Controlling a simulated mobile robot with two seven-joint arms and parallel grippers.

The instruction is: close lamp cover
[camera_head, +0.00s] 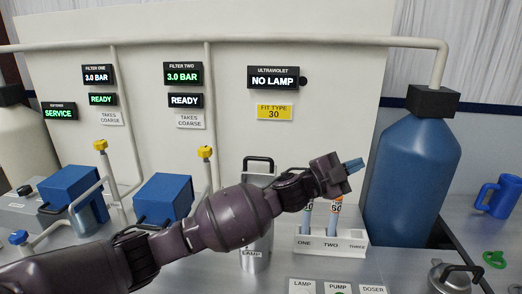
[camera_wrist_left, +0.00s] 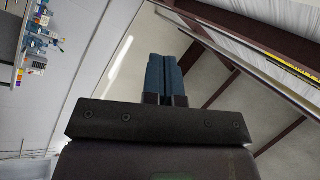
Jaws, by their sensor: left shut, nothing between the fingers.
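The lamp housing (camera_head: 255,262) is a metal cylinder marked LAMP, standing below the ultraviolet panel. A light-coloured piece with a black handle (camera_head: 258,160) rises above and behind my left arm, and looks like its cover. My arm hides the middle, so I cannot tell how the cover meets the housing. My left gripper (camera_head: 352,165) is shut and empty, raised to the right of the housing, above a lamp rack. Its blue fingers are together in the left wrist view (camera_wrist_left: 164,76), pointing towards the ceiling. My right gripper is not in view.
The white rack (camera_head: 330,242) holds tubes (camera_head: 336,215) at ONE and TWO; none shows at THREE. A large blue tank (camera_head: 412,180) stands close right of my gripper. The display (camera_head: 273,79) reads NO LAMP; the yellow sign (camera_head: 275,112) reads FIT TYPE 30. Blue boxes (camera_head: 163,198) stand left.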

